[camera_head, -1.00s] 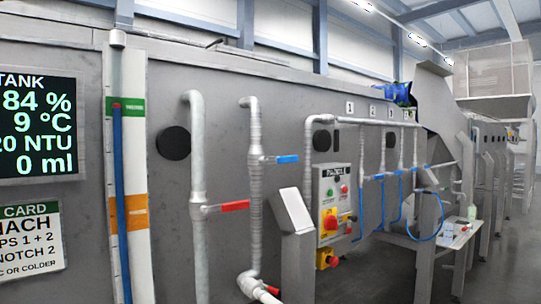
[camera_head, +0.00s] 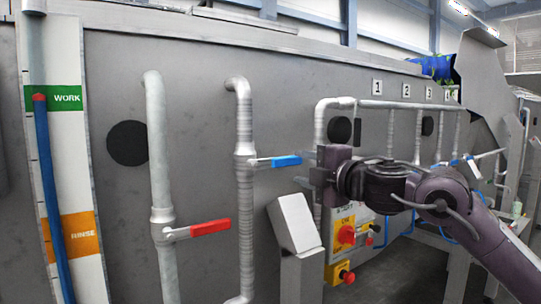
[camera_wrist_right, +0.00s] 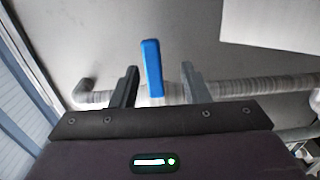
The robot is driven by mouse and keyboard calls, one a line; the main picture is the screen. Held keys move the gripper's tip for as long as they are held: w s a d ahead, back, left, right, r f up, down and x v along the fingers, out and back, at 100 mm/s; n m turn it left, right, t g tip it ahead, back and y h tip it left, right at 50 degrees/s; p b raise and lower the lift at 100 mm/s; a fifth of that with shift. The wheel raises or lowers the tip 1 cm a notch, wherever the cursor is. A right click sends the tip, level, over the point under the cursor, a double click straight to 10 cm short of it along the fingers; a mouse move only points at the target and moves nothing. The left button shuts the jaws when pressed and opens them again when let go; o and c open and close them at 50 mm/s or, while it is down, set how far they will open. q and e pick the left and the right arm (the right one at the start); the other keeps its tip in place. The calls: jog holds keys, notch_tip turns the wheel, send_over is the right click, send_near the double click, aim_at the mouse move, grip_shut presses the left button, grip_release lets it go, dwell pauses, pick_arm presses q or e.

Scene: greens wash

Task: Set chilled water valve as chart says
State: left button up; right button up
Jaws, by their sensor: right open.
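The chilled water valve has a blue lever (camera_head: 285,161) on a grey vertical pipe (camera_head: 245,200); the lever lies nearly level, pointing right. My right gripper (camera_head: 306,172) comes in from the right, just beyond the lever's free end. In the right wrist view, my right gripper (camera_wrist_right: 160,76) is open, and the blue lever (camera_wrist_right: 152,68) shows between its two fingers; I cannot tell whether they touch it. A red lever (camera_head: 210,228) sits on the pipe to the left, also nearly level. The chart is out of view now. My left gripper is not in view.
A level gauge (camera_head: 55,180) at left has a blue column with its red top in the green WORK band, above an orange RINSE band.

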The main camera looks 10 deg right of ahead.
aim_at(291, 162)
jog(key=shift+w+a+r, duration=0.25)
jog(key=shift+w+r, duration=0.05)
jog(key=shift+w+a+r+p, duration=0.15)
jog(key=shift+a+r+p, duration=0.1)
jog(key=shift+p, duration=0.3)
jog(key=shift+w+a+r+p, duration=0.3)
jog(key=shift+w+a+p, duration=0.25)
jog(key=shift+w+p, duration=0.2)
jog(key=x, duration=0.1)
jog(key=p+x, duration=0.1)
jog(key=x, duration=0.1)
jog(key=shift+w+d+f, duration=0.1)
jog(key=shift+w+f, duration=0.25)
jog(key=shift+f, duration=0.05)
jog(key=shift+w+f, duration=0.1)
jog(key=shift+w, duration=0.05)
jog(key=shift+s, duration=0.2)
jog(key=c, duration=0.8)
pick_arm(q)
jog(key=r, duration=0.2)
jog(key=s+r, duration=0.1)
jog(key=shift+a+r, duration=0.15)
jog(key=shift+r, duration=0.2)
pick_arm(e)
grip_shut()
